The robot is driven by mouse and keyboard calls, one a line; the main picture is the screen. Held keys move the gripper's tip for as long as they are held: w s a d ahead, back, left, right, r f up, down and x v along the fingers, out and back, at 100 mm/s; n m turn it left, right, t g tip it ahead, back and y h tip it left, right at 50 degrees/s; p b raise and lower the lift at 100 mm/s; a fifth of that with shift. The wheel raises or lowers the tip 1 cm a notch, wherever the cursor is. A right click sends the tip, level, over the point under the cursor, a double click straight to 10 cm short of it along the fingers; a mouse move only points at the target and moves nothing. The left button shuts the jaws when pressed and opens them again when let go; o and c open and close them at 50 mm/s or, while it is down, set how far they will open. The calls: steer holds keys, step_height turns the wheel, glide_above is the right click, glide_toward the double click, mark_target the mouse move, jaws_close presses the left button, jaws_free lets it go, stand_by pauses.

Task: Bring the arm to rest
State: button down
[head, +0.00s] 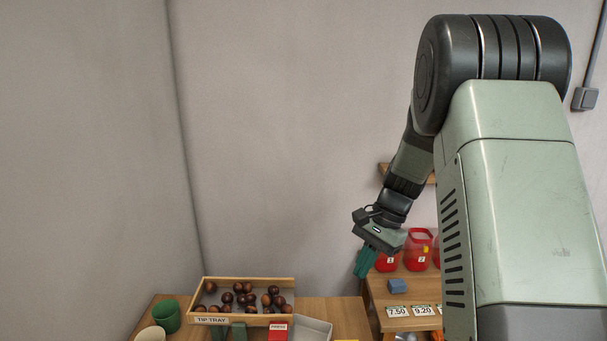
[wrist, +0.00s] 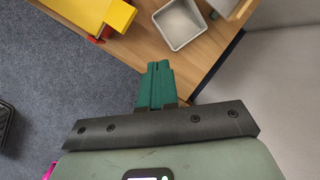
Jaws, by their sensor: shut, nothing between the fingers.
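My gripper (head: 364,263) has teal fingers and hangs at the end of my raised arm, to the right of the chestnut tray in the head view. In the wrist view my gripper (wrist: 157,68) shows its fingers pressed together with nothing between them. The fingers are above the floor beside the edge of the wooden table (wrist: 207,62). They appear to touch nothing.
A wooden tray labelled TIP TRAY (head: 248,319) holds several chestnuts. A green cup (head: 167,317) stands left of it. A grey bin (wrist: 180,24) and a yellow object (wrist: 95,12) show in the wrist view. Red numbered containers (head: 418,250) stand at the right.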

steer(key=s+a+r+n+t+h, duration=0.1)
steer(key=s+r+n+t, duration=0.1)
steer(key=s+r, duration=0.5)
steer(key=s+a+r+n+t+h, duration=0.1)
steer(key=s+r+n, duration=0.3)
steer(key=r, duration=0.5)
steer(key=s+r+n+t+h, duration=0.2)
steer(key=s+r+n+t, duration=0.1)
steer(key=s, duration=1.3)
steer(key=shift+r+t, duration=0.55)
steer(key=shift+t, duration=0.05)
